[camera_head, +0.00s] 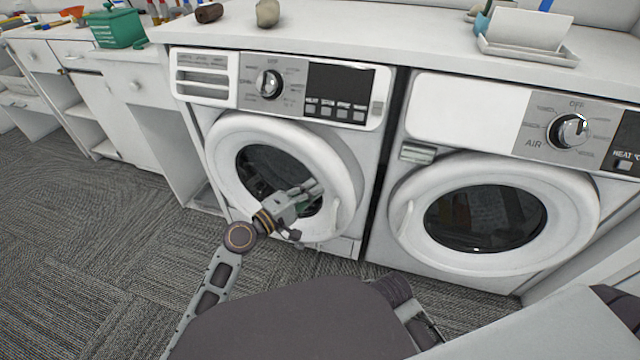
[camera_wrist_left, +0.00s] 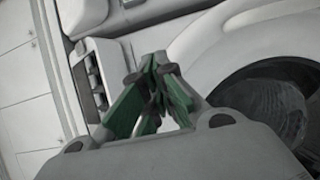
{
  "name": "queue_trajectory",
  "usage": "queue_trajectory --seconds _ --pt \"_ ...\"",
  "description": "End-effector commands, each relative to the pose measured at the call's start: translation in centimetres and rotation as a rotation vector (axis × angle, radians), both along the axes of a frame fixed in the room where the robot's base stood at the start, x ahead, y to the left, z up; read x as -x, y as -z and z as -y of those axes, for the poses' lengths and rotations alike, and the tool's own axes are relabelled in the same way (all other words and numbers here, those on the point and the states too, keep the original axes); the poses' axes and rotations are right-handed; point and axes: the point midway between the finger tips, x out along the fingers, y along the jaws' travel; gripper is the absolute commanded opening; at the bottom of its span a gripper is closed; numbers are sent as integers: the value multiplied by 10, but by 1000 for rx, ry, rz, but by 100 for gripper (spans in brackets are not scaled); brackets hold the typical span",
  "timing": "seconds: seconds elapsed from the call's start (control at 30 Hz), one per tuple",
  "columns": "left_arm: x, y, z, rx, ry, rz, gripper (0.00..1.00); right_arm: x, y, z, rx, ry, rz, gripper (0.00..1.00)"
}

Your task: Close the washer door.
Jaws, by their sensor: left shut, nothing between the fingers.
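The washer (camera_head: 210,120) is the left white front-loader, with a drawer at its upper left and a dial. Its round white door (camera_head: 227,150) has dark glass and a handle on its right side. The door looks nearly flush with the front; I cannot tell whether a gap remains. My left gripper (camera_head: 314,189) is shut and empty in front of the door's glass, on the lower right; contact cannot be judged. In the left wrist view its green-padded fingertips (camera_wrist_left: 156,66) meet, with the door's white rim (camera_wrist_left: 205,45) to their right. My right gripper is not visible.
A second machine (camera_head: 465,110) stands close on the right, its round door (camera_head: 575,205) looking shut. A white counter (camera_head: 400,35) runs above both, holding a stone-like object (camera_head: 268,13) and a white tray (camera_head: 525,52). White cabinets (camera_head: 130,125) stand left. Carpet (camera_head: 80,230) is clear at left.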

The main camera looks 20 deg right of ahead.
Motion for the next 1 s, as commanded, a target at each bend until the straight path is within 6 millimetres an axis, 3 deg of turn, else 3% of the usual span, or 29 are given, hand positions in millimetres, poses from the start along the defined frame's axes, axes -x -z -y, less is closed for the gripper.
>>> queue_trajectory --seconds 0.5,0.93,1.0 --pt "26 1 -49 -1 -1 0 0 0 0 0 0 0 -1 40" --pt "28 0 -53 0 0 0 0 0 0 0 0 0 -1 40" --pt "28 0 -53 0 0 1 0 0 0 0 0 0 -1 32"
